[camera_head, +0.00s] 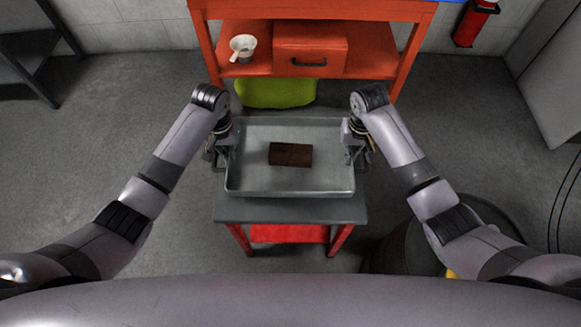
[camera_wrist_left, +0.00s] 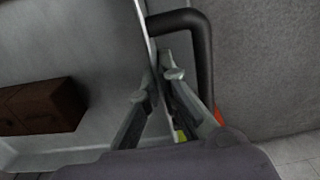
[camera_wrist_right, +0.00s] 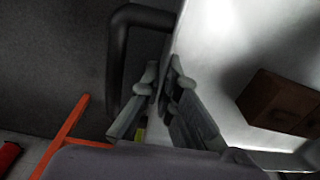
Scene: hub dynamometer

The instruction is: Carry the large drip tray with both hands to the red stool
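The large drip tray (camera_head: 290,188) is a shallow grey metal pan with a brown block (camera_head: 290,154) lying in it. It is over the grey top of a stool (camera_head: 290,211) with red legs; I cannot tell whether it touches. My left gripper (camera_wrist_left: 155,85) has its fingertips closed on the tray's side wall, beside a black handle (camera_wrist_left: 205,50). My right gripper (camera_wrist_right: 163,80) likewise pinches the opposite wall, beside its black handle (camera_wrist_right: 118,55). In the head view both grippers are partly hidden by my wrists.
An orange workbench (camera_head: 375,65) with a white cup (camera_head: 243,46) and a drawer stands behind. A green container (camera_head: 275,93) is under it. A dark barrel (camera_head: 400,248) stands right of the stool, partly behind my right arm. The floor at left is open.

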